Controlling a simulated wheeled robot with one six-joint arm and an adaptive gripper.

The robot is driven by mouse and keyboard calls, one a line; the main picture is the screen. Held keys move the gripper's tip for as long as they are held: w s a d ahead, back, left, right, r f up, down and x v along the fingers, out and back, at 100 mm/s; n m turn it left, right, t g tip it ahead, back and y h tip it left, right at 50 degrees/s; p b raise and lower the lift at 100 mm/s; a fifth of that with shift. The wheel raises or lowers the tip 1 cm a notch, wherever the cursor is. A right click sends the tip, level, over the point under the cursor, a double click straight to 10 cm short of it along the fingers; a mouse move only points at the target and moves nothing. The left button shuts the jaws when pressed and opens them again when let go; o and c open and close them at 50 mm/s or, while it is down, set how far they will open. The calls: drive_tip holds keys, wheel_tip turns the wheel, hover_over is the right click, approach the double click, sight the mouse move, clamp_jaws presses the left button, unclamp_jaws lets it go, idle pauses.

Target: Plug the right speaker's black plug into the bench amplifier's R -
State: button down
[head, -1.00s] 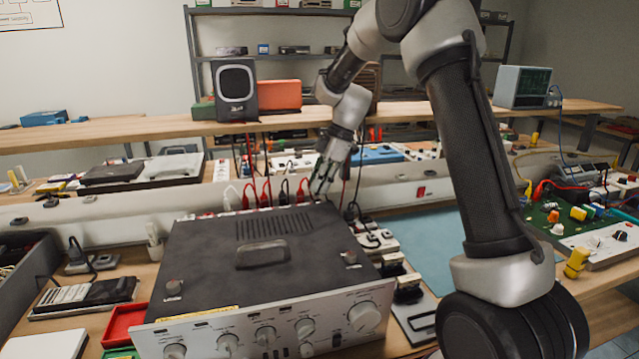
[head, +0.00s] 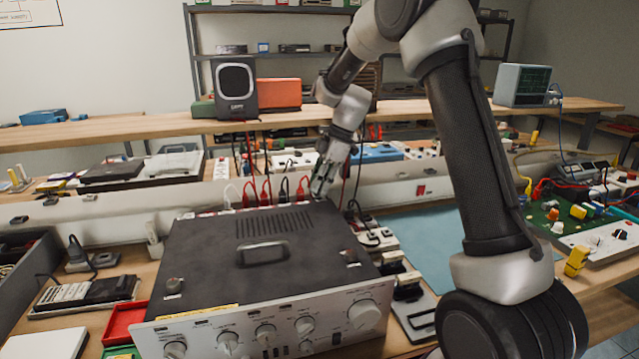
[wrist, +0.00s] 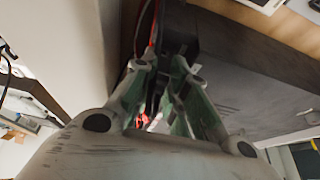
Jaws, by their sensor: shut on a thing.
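The bench amplifier (head: 207,262) stands on the bench with its knobbed front towards me. A row of white, red and black plugs stands along its rear edge, including a black plug (head: 284,190). My gripper (head: 319,189) is at the rear right corner of the amplifier, pointing down, to the right of that row. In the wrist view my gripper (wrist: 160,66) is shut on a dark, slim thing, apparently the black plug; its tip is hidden. The amplifier casing (wrist: 245,98) is close on the right there. Whether the plug touches a socket, and the R - marking, cannot be told.
A dark speaker (head: 237,85) stands on the raised back shelf beside an orange box (head: 279,94). A white power strip (head: 377,238) with black plugs lies right of the amplifier. A pale blue mat (head: 425,243) is clear. Loose cables hang behind the amplifier.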

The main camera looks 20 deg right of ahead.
drive_tip(key=shift+f, duration=0.65)
idle(2.2)
drive_tip(key=c, duration=1.3)
unclamp_jaws()
drive_tip(key=shift+c, duration=0.2)
drive_tip(key=a+v, duration=0.1)
drive_tip(key=v, duration=1.5)
drive_tip(key=shift+a+r, duration=0.2)
drive_tip(key=shift+r, duration=0.45)
